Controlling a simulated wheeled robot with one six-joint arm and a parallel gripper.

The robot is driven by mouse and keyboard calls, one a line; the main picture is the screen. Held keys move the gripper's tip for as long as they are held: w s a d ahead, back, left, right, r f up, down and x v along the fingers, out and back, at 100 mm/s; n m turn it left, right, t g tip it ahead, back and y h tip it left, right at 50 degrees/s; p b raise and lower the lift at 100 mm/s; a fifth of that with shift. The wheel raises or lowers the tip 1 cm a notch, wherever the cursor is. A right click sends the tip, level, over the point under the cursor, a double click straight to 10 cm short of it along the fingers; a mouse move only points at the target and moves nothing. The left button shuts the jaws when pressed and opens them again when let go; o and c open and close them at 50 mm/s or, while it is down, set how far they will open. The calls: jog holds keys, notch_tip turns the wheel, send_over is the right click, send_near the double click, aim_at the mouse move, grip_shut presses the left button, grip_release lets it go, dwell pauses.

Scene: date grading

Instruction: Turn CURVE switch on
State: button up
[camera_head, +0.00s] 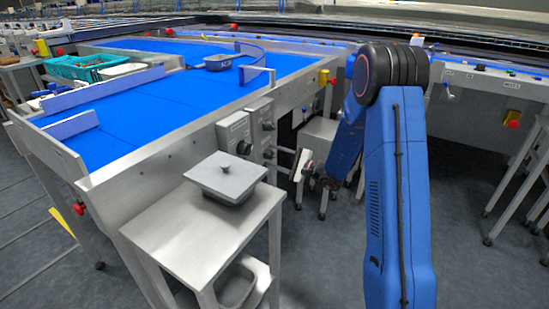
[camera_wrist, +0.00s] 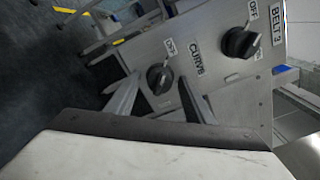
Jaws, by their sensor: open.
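The CURVE switch (camera_wrist: 159,78) is a round black knob on a grey panel, beside a label reading CURVE (camera_wrist: 197,58). My gripper (camera_wrist: 160,86) is open, with its two fingers pointing at the panel on either side of this knob in the picture. I cannot tell whether they touch it. In the head view my gripper (camera_head: 305,166) is just right of the grey control boxes (camera_head: 263,127) on the conveyor's side.
The BELT 3 knob (camera_wrist: 240,42) sits close by on the same panel, right of the CURVE switch. A steel table (camera_head: 165,235) with a lidded grey container (camera_head: 226,176) stands before the boxes. The blue conveyor (camera_head: 150,105) lies behind. A stool (camera_head: 320,135) is near the arm.

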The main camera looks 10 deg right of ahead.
jog(key=c, duration=1)
jog(key=shift+c, duration=0.2)
